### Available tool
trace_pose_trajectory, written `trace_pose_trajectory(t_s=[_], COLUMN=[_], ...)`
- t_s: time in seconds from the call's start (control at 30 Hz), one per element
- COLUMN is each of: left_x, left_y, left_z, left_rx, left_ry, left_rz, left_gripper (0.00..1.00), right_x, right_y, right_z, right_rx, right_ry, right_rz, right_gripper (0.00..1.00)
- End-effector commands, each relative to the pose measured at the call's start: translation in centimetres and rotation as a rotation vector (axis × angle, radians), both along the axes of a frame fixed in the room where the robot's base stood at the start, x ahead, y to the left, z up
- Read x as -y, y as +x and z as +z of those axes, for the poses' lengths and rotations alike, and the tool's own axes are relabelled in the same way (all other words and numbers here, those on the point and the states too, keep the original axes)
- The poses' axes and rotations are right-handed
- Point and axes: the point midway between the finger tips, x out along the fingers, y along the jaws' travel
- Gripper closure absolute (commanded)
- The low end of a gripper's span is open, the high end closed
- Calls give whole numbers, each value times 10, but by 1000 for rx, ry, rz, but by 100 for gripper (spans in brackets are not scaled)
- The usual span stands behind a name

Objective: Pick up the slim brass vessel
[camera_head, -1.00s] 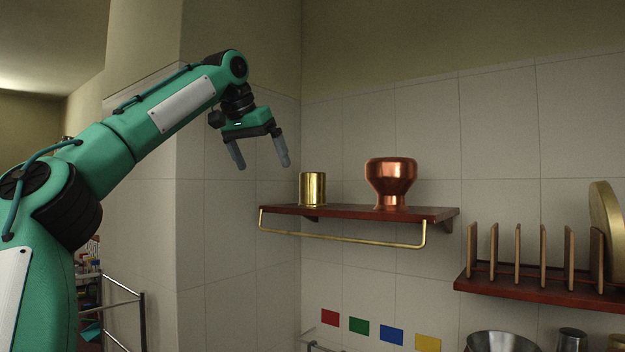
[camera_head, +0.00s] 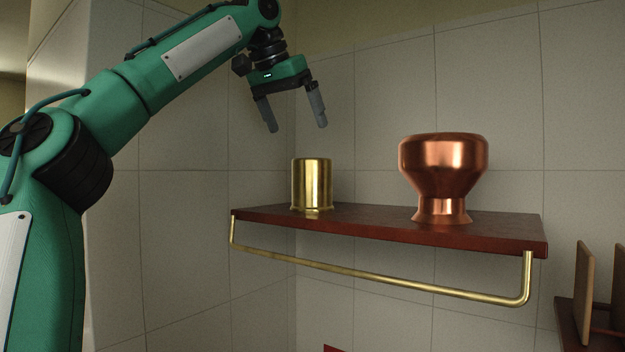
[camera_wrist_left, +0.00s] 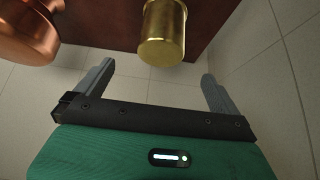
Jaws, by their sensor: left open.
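The slim brass vessel (camera_head: 312,184) is a shiny upright cylinder near the left end of a dark red wooden shelf (camera_head: 370,224). My left gripper (camera_head: 295,127) is open and empty, above the vessel and slightly to its left in the head view, fingers pointing down. In the left wrist view, the brass vessel (camera_wrist_left: 162,32) lies beyond the two fingers (camera_wrist_left: 152,80), roughly between their lines and apart from them. My right gripper does not show.
A wide copper pot (camera_head: 443,178) stands on the shelf right of the brass vessel; it also shows in the left wrist view (camera_wrist_left: 28,30). A brass rail (camera_head: 375,277) runs along the shelf's front. A tiled wall is behind. A wooden rack (camera_head: 585,300) is at lower right.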

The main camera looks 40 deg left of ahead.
Motion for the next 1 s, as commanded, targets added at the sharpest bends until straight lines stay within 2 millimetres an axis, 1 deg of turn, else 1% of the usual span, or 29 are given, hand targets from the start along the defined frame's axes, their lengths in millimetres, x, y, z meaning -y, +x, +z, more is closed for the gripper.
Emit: trace_pose_trajectory(t_s=[0.03, 0.1, 0.3, 0.4, 0.53, 0.77, 0.8, 0.9, 1.0], left_x=[-2, -2, -5, -5, -6, -8, -9, -9, -9], left_y=[5, 13, 33, 38, 43, 63, 66, 71, 73], left_z=[-9, -21, -51, -60, -65, -87, -93, -102, -106], left_rx=[-5, -6, -4, -3, -3, -6, -5, -4, -2], left_ry=[-2, -1, -1, -1, -2, -3, -2, -2, -1], left_rz=[0, -1, 1, 1, 0, 1, 0, 0, 1], left_gripper=[0, 0, 0, 0, 0, 0, 0, 0, 0], right_x=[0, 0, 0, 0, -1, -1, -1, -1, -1], right_y=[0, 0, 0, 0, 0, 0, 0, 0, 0], right_z=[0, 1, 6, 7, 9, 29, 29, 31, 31], right_rx=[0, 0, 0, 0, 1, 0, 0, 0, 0], right_ry=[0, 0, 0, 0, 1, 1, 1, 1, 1], right_rz=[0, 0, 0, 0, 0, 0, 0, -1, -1], right_gripper=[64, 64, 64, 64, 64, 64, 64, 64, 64])
